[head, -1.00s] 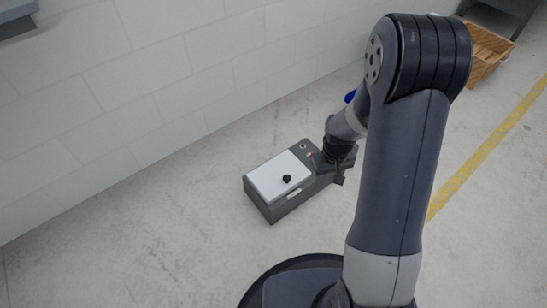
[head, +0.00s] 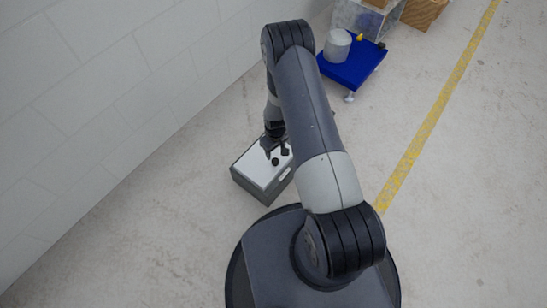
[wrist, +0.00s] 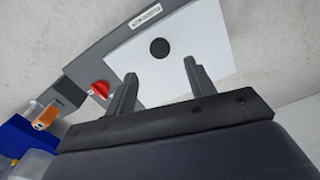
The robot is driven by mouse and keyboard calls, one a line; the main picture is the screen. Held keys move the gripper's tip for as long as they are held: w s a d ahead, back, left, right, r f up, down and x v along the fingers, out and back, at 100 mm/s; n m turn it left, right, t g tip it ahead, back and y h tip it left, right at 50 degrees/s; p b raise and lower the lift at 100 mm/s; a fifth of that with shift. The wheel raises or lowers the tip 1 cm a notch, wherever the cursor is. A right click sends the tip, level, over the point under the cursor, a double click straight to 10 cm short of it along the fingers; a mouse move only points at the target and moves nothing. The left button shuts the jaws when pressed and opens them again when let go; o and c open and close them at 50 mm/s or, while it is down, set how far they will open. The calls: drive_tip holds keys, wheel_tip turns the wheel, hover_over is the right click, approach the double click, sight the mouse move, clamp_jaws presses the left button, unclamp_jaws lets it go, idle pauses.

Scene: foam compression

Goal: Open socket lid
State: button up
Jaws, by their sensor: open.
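The socket box is a dark grey box (head: 250,187) on the floor. Its white lid (head: 259,173) lies flat on top and looks shut; it also shows in the wrist view (wrist: 196,40). A round black knob (head: 275,161) stands on the lid and shows in the wrist view (wrist: 159,48). My gripper (head: 276,152) is over the lid, close to the knob. In the wrist view my gripper (wrist: 160,80) is open and empty, and the knob lies just ahead, between the directions of the two fingers. I cannot tell its height above the lid. My arm hides the box's far end.
A red switch (wrist: 99,88) is on the box beside the lid. An orange part (wrist: 45,117) is near the box's end. A blue cart (head: 356,68) with a grey cylinder (head: 337,46) stands at the back. A white wall (head: 95,105) runs along the left.

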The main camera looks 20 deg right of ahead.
sight(275, 160)
wheel_tip(275, 160, down, 8)
drive_tip(key=shift+r+b, duration=0.1)
drive_tip(key=shift+b, duration=0.7)
drive_tip(key=shift+c, duration=0.2)
clamp_jaws()
